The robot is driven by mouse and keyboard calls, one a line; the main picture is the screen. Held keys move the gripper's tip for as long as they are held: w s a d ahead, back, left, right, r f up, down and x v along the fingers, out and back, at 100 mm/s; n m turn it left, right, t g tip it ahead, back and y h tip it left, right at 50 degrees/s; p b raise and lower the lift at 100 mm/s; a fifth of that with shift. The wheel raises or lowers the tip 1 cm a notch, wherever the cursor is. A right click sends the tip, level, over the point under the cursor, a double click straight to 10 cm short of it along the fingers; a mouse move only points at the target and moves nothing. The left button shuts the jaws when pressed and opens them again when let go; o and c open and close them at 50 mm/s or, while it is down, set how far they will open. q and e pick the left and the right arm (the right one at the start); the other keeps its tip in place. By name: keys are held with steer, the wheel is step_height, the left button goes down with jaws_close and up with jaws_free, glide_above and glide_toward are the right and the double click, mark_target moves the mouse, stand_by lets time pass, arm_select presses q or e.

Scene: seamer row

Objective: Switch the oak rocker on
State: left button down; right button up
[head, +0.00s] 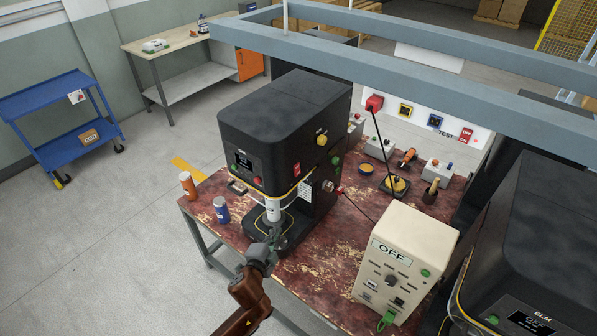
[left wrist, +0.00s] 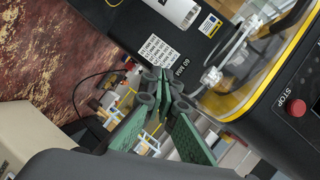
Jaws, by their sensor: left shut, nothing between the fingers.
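A black seamer (head: 285,125) with a yellow trim line stands on the worn red table. Its front has a small display (head: 243,160) and a red button, and its side has yellow, green and red controls. I cannot read the name oak on anything, and I cannot pick out its rocker. My left gripper (head: 272,236) is shut and empty, low in front of this seamer near its round base. In the left wrist view the green finger pads (left wrist: 164,88) meet near a printed label (left wrist: 160,47) and the yellow-edged housing. My right gripper is not in view.
A cream box (head: 421,236) marked OFF stands right of the seamer. A second seamer (head: 540,230), marked ELM, is at the right edge. An orange can (head: 188,184) and a blue can (head: 221,210) stand at the table's left. A grey frame beam crosses above.

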mark_target(297, 170)
arm_select(q)
steer(key=s+d+r+m+t+h+p, duration=0.1)
steer(key=d+r+m, duration=0.1)
steer(key=r, duration=0.7)
steer(key=s+d+r+m+t+h, duration=0.1)
steer(key=d+r, duration=0.4)
steer(key=r, duration=0.5)
steer(key=shift+s+m+h+p, duration=0.4)
steer(key=shift+s+m, duration=0.1)
steer(key=shift+s, duration=0.3)
steer(key=shift+w+d, duration=0.1)
steer(key=shift+d, duration=0.05)
steer(key=w, duration=0.3)
steer(key=w+p, duration=0.1)
steer(key=w, duration=0.3)
steer(key=w+p, duration=0.1)
steer(key=w, duration=0.3)
steer(key=shift+w+d+f, duration=0.25)
steer(key=shift+f, duration=0.15)
steer(key=shift+a, duration=0.1)
